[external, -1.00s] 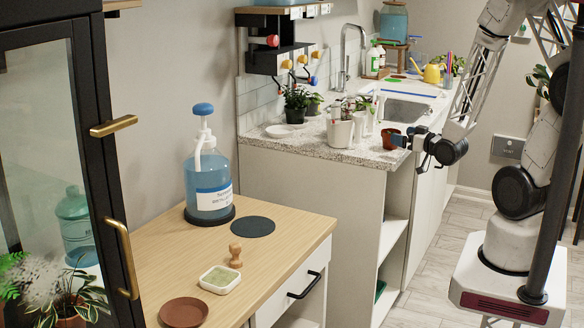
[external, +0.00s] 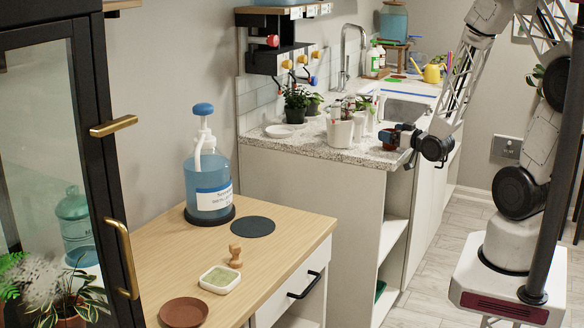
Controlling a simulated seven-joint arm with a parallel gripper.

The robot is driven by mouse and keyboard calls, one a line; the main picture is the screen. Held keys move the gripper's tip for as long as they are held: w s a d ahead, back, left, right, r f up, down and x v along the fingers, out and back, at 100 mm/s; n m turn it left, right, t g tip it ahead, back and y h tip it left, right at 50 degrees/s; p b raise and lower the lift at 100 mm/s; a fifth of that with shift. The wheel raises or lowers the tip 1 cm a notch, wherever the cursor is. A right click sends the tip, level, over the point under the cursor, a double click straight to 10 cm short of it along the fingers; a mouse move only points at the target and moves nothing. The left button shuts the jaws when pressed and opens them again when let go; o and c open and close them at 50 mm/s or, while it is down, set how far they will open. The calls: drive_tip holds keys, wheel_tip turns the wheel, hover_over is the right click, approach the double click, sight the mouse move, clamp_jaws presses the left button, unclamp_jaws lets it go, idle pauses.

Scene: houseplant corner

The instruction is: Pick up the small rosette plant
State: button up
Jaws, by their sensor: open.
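My gripper (external: 388,137) is open at the right front edge of the speckled counter (external: 345,152), around or just in front of a small terracotta pot. The gripper now hides most of that pot, and I cannot tell whether they touch. No rosette leaves can be made out there. Two leafy plants stand further back on the counter: one in a dark pot (external: 296,103) and a smaller one (external: 314,104) beside it. I cannot tell from this view which plant is the small rosette plant.
A white container (external: 340,132) with tools or labels stands left of my gripper. A white saucer (external: 279,131), a sink (external: 404,108), a tall faucet (external: 345,60) and a yellow watering can (external: 432,73) are further back. The front counter edge is clear.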

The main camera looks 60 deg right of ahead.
drive_tip(key=c, duration=0.9)
drive_tip(key=shift+r, duration=0.1)
drive_tip(key=shift+c, duration=0.2)
wheel_tip(320, 180, up, 10)
idle(0.5)
idle(0.5)
